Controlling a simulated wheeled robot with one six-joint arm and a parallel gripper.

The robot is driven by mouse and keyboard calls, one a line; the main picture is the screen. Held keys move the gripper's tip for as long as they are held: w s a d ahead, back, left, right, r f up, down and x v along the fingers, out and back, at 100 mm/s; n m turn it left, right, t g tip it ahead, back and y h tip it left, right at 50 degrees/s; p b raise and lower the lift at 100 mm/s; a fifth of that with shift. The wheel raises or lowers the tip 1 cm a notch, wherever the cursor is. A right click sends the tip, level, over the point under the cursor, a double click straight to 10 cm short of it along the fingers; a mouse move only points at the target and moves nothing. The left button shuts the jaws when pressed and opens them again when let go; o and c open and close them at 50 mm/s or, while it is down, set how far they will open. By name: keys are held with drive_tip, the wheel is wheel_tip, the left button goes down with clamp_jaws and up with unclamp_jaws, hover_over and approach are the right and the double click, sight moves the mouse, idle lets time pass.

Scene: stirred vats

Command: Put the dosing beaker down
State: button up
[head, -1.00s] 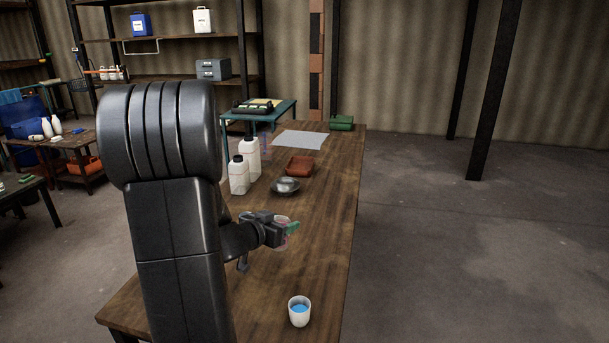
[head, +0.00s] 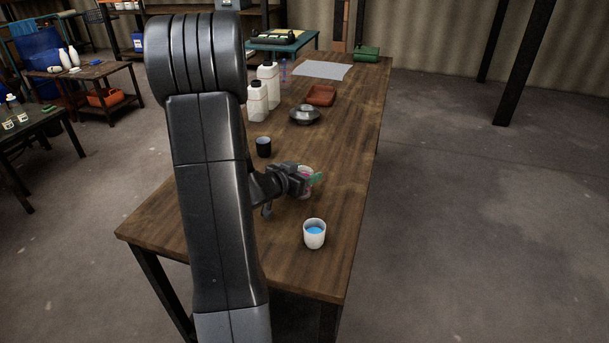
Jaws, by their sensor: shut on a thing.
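My gripper (head: 309,180) is shut on a small clear beaker (head: 305,194) with pinkish-red marks, which I take for the dosing beaker. The beaker is upright, at or just above the wooden table (head: 345,165); I cannot tell whether its base touches the wood. The jaws and a green piece at their tip hide much of it. A white cup (head: 315,241) with blue liquid stands in front of the gripper, apart from the beaker.
A black cup (head: 263,147) stands behind the gripper. Farther back are two white bottles (head: 268,84), a grey metal bowl (head: 304,116), a brown tray (head: 321,95) and a pale sheet (head: 322,69). The table's right side is bare.

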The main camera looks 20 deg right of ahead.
drive_tip(key=shift+r, duration=0.1)
drive_tip(key=o, duration=1.1)
drive_tip(key=shift+r, duration=0.15)
drive_tip(key=p+v, duration=0.1)
drive_tip(key=v, duration=1.1)
drive_tip(key=shift+s+p, duration=0.1)
drive_tip(key=shift+p, duration=0.3)
